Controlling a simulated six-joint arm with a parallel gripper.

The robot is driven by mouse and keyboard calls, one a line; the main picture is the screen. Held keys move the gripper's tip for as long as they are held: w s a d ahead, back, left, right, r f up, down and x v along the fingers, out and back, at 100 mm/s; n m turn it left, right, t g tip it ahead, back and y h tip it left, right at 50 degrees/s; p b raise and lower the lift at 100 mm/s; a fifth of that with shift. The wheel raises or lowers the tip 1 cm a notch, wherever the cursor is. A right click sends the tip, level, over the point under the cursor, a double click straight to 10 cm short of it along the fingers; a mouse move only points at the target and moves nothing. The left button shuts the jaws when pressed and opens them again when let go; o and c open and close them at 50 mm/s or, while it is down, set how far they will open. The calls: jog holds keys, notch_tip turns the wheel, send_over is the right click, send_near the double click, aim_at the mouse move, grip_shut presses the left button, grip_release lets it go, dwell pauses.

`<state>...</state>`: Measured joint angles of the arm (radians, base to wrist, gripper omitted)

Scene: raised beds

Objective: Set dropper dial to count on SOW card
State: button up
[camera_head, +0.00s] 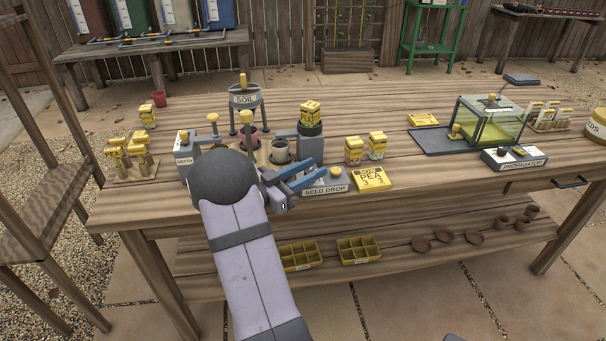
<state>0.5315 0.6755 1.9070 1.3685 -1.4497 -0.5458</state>
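The yellow SOW card (372,179) lies on the bench right of the seed dropper; it seems to read "SOW PEA" with a 3 below. The grey seed dropper (312,146) has a yellow seed packet (310,113) on top and a "SEED DROP" plate (325,190) at its front. My gripper (312,168), with two blue fingers, is open just in front of the dropper body, over its front plate. Nothing shows between the fingers. The dial's setting cannot be read, as the fingers and arm cover part of the plate.
A dark pot (279,152) stands left of the dropper, near the soil hopper (245,98) and depth block (183,146). Two seed packets (354,149) stand behind the card. The propagator (487,122) is at right.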

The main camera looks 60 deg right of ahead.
aim_at(305, 173)
jog(key=n+t+b, duration=0.1)
jog(key=n+t, duration=0.2)
jog(key=t, duration=0.2)
jog(key=shift+s+f+h+b, duration=0.1)
jog(key=shift+f+h+b, duration=0.05)
jog(key=shift+h+b, duration=0.25)
jog(key=shift+t, duration=0.3)
jog(key=a, duration=0.7)
jog(key=shift+w+a, duration=0.25)
jog(key=shift+w, duration=0.1)
jog(key=shift+o, duration=0.7)
jog(key=shift+o, duration=0.7)
jog(key=shift+r, duration=0.2)
jog(key=g+p, duration=0.1)
jog(key=p, duration=0.1)
jog(key=shift+w+d+r+p, duration=0.1)
jog(key=shift+w+p, duration=0.05)
jog(key=shift+p, duration=0.15)
jog(key=shift+f+m+g+p, duration=0.25)
jog(key=shift+g+p, duration=0.25)
jog(key=shift+p, duration=0.5)
jog(key=shift+f, duration=0.25)
jog(key=shift+s+d+p, duration=0.2)
jog(key=shift+d+p, duration=0.05)
jog(key=shift+d, duration=1.6)
jog(key=shift+s+d+p, duration=0.2)
jog(key=shift+d, duration=1.65)
